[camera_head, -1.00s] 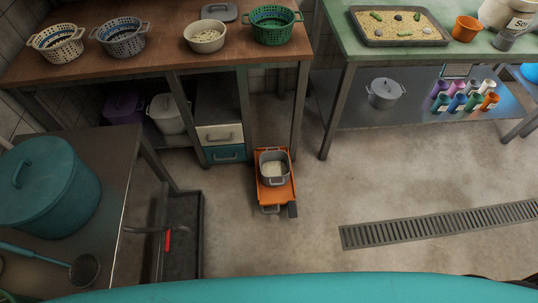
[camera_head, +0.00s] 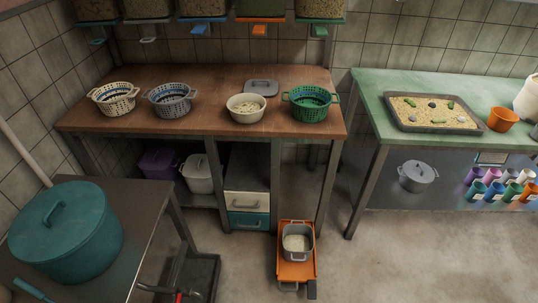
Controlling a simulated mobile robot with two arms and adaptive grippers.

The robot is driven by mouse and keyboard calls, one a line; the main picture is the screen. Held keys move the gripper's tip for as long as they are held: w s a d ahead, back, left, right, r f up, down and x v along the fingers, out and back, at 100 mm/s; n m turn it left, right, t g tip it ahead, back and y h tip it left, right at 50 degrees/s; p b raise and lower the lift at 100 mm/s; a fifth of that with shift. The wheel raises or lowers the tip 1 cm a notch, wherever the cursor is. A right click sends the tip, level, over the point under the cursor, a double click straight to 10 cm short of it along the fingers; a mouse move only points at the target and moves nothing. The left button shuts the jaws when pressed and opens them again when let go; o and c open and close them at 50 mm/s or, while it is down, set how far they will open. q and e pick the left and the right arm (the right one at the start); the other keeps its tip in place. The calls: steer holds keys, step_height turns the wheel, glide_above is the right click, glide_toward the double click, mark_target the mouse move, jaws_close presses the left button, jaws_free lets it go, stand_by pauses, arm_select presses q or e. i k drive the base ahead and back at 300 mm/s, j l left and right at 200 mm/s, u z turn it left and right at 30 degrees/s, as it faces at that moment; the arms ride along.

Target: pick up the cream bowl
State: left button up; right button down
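A cream bowl (camera_head: 246,108) with pale contents stands upright on the brown wooden table (camera_head: 200,77), toward its front edge. It sits between a grey-blue basket (camera_head: 171,100) on its left and a green basket (camera_head: 309,103) on its right. Nothing covers the bowl. Neither of my grippers shows in the head view.
A cream basket (camera_head: 115,98) and a grey lid (camera_head: 261,87) also lie on the wooden table. An orange cart (camera_head: 296,271) with a grey pot (camera_head: 297,242) stands on the floor before it. A steel table (camera_head: 137,205) with a teal pot (camera_head: 66,229) is at left.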

mark_target(244, 108)
steer(key=i+l+u, duration=0.3)
steer(key=i+l, duration=0.45)
steer(key=i, duration=0.1)
